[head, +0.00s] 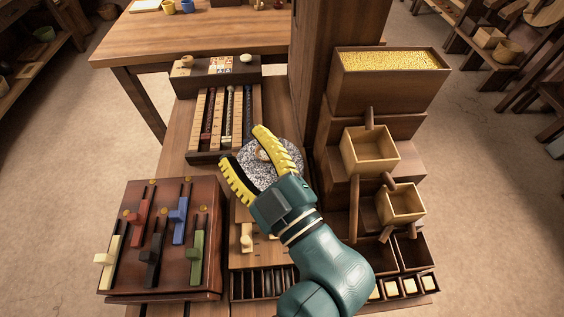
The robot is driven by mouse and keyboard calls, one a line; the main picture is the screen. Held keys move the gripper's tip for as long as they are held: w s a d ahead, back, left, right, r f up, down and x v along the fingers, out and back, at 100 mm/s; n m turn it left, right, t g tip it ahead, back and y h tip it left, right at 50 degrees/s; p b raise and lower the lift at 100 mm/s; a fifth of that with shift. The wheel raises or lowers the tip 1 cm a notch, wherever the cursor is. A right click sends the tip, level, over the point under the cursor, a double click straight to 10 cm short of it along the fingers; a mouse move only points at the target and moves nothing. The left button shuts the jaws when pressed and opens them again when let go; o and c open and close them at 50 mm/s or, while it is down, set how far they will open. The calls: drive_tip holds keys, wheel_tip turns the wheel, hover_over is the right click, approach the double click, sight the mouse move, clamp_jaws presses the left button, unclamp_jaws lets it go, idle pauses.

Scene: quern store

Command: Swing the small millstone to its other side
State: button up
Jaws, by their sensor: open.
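My gripper (247,157) has yellow ribbed fingers, spread open. The right finger reaches across the stone's top and the left finger is by its left edge. I cannot tell whether either finger touches it. The stone's near edge and any handle on it are hidden.
A brown box with coloured levers (164,232) stands front left. A slotted board with rods (222,118) lies behind the stone. On the right are a grain bin (388,84), wooden hoppers (369,152) and a tall wooden post (335,50). A slotted tray (262,284) lies in front.

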drive_tip(key=s+d+f+m+h+p, duration=0.5)
drive_tip(key=s+d+f+m+p, duration=0.4)
drive_tip(key=s+d+f+p, duration=0.25)
approach(269, 160)
drive_tip(key=w, duration=0.1)
drive_tip(key=w+r, duration=0.1)
drive_tip(key=w, duration=0.3)
drive_tip(key=shift+w+r+b, duration=0.15)
drive_tip(key=shift+r+b, duration=0.15)
drive_tip(key=shift+r, duration=0.1)
clamp_jaws()
drive_tip(key=shift+a, duration=0.1)
